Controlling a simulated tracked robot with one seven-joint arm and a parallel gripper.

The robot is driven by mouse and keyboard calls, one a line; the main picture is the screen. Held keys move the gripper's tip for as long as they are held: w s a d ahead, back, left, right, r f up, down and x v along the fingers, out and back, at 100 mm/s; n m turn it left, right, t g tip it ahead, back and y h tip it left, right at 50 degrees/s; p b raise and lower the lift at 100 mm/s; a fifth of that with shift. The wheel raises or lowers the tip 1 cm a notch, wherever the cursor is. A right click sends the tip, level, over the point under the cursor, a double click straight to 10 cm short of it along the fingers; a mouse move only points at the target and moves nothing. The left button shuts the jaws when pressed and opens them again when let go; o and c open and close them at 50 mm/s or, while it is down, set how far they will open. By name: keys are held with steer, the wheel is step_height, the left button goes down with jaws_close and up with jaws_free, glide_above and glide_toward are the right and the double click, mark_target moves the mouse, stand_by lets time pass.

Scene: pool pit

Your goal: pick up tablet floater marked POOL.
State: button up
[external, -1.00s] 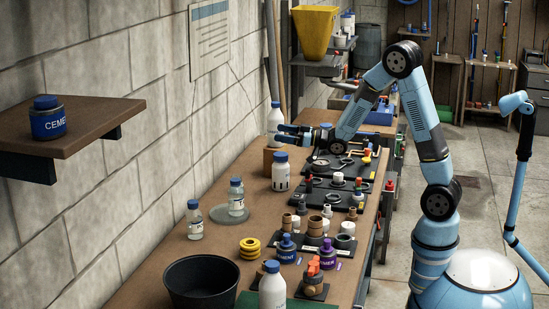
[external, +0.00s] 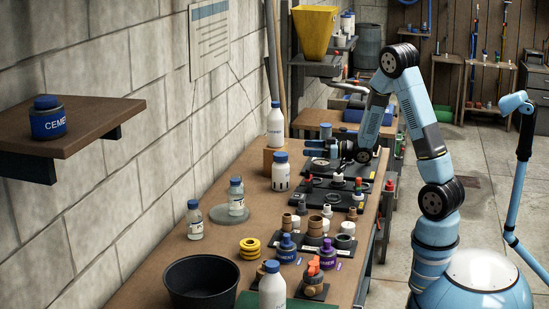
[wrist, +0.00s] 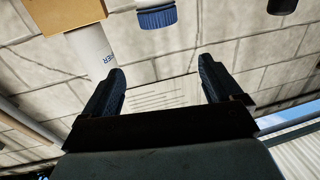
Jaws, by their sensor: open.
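In the wrist view the gap between the fingers (wrist: 160,72) shows only wall and a poster.
A tall white bottle (external: 275,128) stands on a wooden block (external: 269,158) left of my gripper. Glass bottles (external: 236,197), a black bowl (external: 202,283), yellow rings (external: 250,248) and cement jars (external: 287,247) are nearer. Black trays of fittings lie to the right.

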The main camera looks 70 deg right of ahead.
mark_target(276, 157)
step_height(276, 157, down, 5)
steer(key=shift+w+a+r, duration=0.1)
steer(key=shift+w+a, duration=0.35)
steer(key=shift+w, duration=1.85)
steer(key=shift+w+a+r, duration=0.1)
steer(key=shift+w+a, duration=0.3)
steer(key=shift+w, duration=1.85)
steer(key=shift+w+a, duration=0.45)
steer(key=shift+w, duration=1.85)
steer(key=shift+c, duration=0.3)
steer(key=c, duration=1.4)
steer(key=shift+r, duration=0.15)
steer(key=shift+c, duration=0.2)
